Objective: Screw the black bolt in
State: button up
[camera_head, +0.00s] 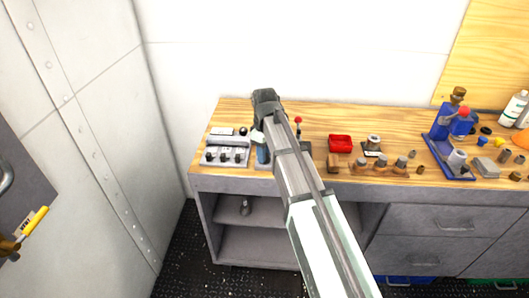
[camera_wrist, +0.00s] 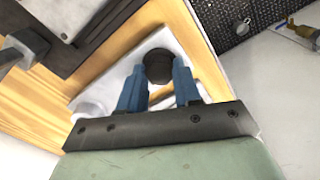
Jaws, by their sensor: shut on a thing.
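The black bolt (camera_wrist: 158,67) shows in the wrist view as a dark round head over a white block (camera_wrist: 176,42). My gripper (camera_wrist: 160,80) has its two blue fingers shut on the bolt, one on each side of it. The bolt's shank is hidden, so I cannot tell how deep it sits. In the head view my gripper (camera_head: 262,152) points down at the left part of the wooden bench, just right of a grey rack, and my arm hides the bolt.
The grey rack (camera_head: 226,153) with several dark-topped parts stands beside my gripper. A red tray (camera_head: 340,142), a wooden holder with several knobs (camera_head: 378,165) and a blue stand (camera_head: 441,130) lie further right. The bench's front edge (camera_head: 230,183) is close.

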jog(key=m, duration=0.4)
jog(key=shift+w+m, duration=0.1)
jog(key=shift+m, duration=0.2)
jog(key=m, duration=0.3)
jog(key=shift+r+m, duration=0.1)
jog(key=shift+m, duration=0.3)
jog(key=m, duration=0.3)
jog(key=shift+m, duration=2.1)
jog(key=o, duration=1)
jog(key=shift+o, duration=0.2)
notch_tip(320, 180, up, 14)
